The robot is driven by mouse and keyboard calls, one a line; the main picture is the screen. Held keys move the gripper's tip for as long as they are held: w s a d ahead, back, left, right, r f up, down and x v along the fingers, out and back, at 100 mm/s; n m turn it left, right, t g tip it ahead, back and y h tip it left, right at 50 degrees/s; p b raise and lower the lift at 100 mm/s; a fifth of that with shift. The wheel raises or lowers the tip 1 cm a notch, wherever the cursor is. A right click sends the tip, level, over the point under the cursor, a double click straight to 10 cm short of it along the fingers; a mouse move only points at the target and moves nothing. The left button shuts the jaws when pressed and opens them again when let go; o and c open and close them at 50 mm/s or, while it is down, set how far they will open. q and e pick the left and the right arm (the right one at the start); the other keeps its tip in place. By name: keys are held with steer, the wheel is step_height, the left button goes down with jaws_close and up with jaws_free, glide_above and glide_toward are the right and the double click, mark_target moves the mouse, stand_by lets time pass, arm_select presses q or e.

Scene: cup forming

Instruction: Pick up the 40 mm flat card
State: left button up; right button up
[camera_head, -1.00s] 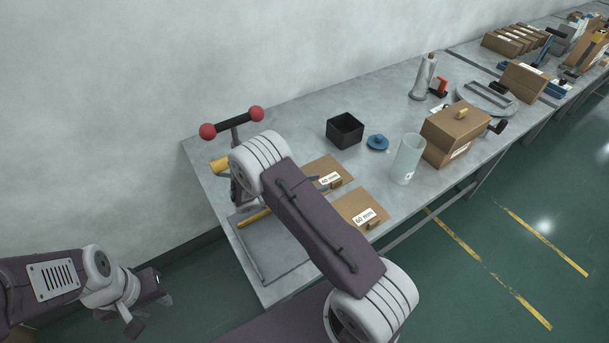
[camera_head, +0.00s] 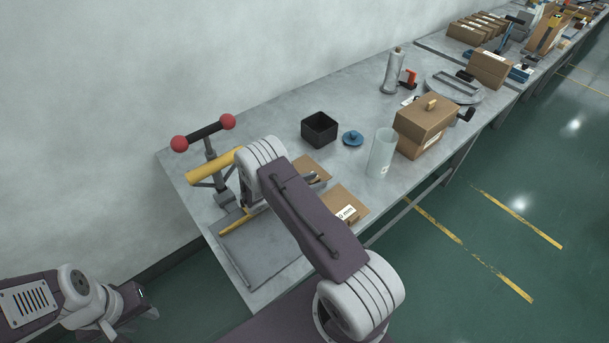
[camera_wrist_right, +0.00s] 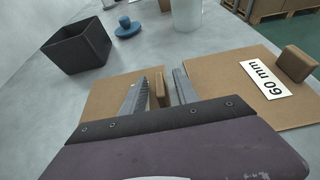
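The far brown flat card (camera_head: 311,165) lies on the table, partly hidden by my right arm; its label is hidden now. It also shows in the right wrist view (camera_wrist_right: 100,98), with a small upright tan block (camera_wrist_right: 157,89) on it. My right gripper (camera_wrist_right: 160,88) is low over this card, its two fingers on either side of the block, with narrow gaps showing. In the head view the right gripper (camera_head: 318,181) is mostly hidden by its arm. A nearer card (camera_head: 342,202), marked 60 mm, lies beside it. My left gripper (camera_head: 130,325) is open and empty, off the table.
A black open box (camera_head: 320,130), a blue knobbed disc (camera_head: 352,138) and a clear cylinder (camera_head: 381,153) stand behind the cards. A brown box (camera_head: 425,125) is to the right. A press with red-knobbed handle (camera_head: 204,133) and yellow bar stands left.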

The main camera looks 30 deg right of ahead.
steer(key=shift+a+r, duration=0.1)
jaws_close()
steer(key=shift+r, duration=0.2)
step_height(320, 180, up, 4)
steer(key=shift+r, duration=0.1)
steer(key=s+d+r, duration=0.4)
steer(key=s+r, duration=0.2)
steer(key=s, duration=0.5)
steer(key=shift+r, duration=0.2)
